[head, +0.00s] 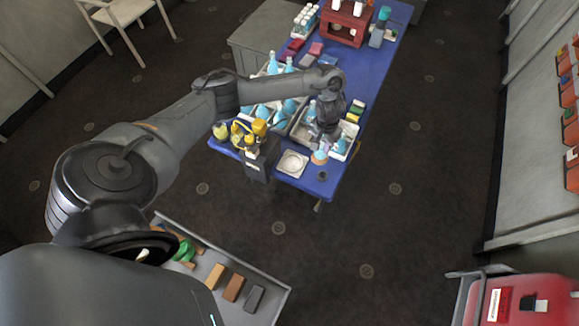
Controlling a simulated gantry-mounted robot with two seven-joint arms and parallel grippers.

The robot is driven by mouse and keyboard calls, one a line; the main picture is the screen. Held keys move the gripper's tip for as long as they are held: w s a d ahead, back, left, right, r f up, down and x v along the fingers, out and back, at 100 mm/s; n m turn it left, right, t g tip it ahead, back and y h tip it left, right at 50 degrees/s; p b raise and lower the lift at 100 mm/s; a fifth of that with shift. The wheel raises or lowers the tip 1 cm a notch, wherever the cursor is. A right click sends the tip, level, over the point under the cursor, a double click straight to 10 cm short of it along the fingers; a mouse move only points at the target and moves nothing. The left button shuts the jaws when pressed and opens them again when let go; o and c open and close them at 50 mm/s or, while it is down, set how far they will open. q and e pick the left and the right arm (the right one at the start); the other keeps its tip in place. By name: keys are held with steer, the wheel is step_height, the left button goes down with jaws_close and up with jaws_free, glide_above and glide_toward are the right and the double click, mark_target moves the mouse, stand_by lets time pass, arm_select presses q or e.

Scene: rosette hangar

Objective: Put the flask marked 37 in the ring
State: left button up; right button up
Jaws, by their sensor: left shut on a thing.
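My left gripper (323,146) is over the near right part of the blue table (372,75), pointing down. It is shut on a small flask (320,157) with an orange and pale blue look; its number is too small to read. The flask hangs by the front of a white tray (341,153); I cannot tell whether it touches anything. A small dark round thing (321,175), possibly the ring, lies near the table's front edge just below the flask in the picture. My right gripper is not in view.
A pale square dish (292,163) lies left of the flask. Blue bottles (289,108) fill trays behind. A red rack (345,22) stands at the far end.

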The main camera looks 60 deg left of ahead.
arm_select(q)
steer(key=shift+w+r, duration=0.45)
steer(key=shift+w, duration=0.2)
steer(key=shift+a+f, duration=0.15)
steer(key=shift+a, duration=0.1)
steer(key=s+a+f+b, duration=0.2)
steer(key=s, duration=0.1)
steer(key=shift+f, duration=0.15)
steer(key=s+a+f, duration=0.4)
steer(key=s+f, duration=0.1)
steer(key=f, duration=0.3)
steer(key=shift+s+a+b, duration=0.3)
steer(key=shift+a+b, duration=0.1)
steer(key=shift+b, duration=0.05)
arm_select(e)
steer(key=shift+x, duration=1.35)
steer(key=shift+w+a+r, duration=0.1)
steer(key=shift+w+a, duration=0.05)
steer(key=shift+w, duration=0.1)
arm_select(q)
steer(key=shift+f, duration=0.1)
steer(key=o, duration=0.9)
steer(key=shift+c, duration=0.2)
